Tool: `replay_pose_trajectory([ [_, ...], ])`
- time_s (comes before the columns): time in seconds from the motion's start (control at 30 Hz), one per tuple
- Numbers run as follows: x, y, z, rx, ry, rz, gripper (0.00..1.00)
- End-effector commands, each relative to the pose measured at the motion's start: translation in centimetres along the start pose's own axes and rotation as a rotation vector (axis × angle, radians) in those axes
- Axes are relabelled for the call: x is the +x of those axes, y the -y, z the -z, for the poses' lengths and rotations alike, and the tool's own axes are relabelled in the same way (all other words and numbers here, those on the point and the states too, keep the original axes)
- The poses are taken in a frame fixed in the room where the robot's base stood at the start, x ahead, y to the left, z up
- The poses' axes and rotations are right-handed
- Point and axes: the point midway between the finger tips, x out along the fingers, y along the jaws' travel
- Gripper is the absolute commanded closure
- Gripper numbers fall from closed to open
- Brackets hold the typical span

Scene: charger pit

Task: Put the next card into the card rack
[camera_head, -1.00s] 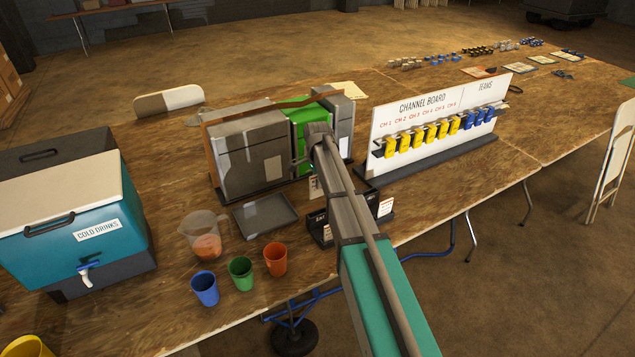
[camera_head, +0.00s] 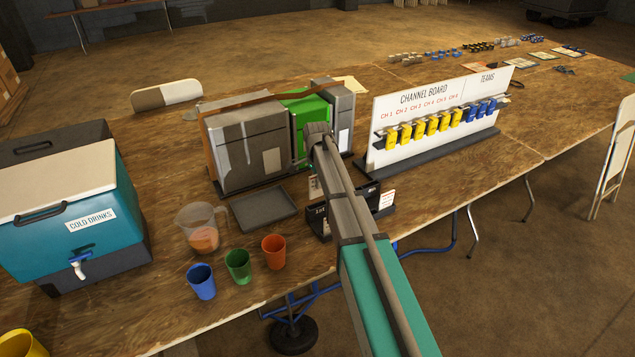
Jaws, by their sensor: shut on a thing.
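The card rack (camera_head: 318,221) is a low black stand near the table's front edge. My arm crosses in front of it and hides its middle. White labels or cards show on it, one at its right end (camera_head: 387,199). My gripper (camera_head: 312,165) is mostly hidden behind the end of my arm, above and behind the rack. A small white printed card (camera_head: 314,187) shows just below it, left of my arm. It appears to be held in the shut jaws above the rack; the fingertips themselves are not clear.
Grey and green cases (camera_head: 245,150) stand close behind my gripper. A grey tray (camera_head: 265,209), a jug (camera_head: 200,228) and several cups (camera_head: 238,266) are to the left. The channel board (camera_head: 440,115) with yellow and blue items is to the right. A cooler (camera_head: 70,215) is far left.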

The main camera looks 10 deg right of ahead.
Motion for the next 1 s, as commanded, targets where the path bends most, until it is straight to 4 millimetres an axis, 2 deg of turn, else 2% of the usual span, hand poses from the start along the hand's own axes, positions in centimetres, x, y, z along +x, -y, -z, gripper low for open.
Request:
replay_pose_trajectory([
  [1.0,4.5,0.1,-0.1,-0.001,0.000,0.000,1.00],
])
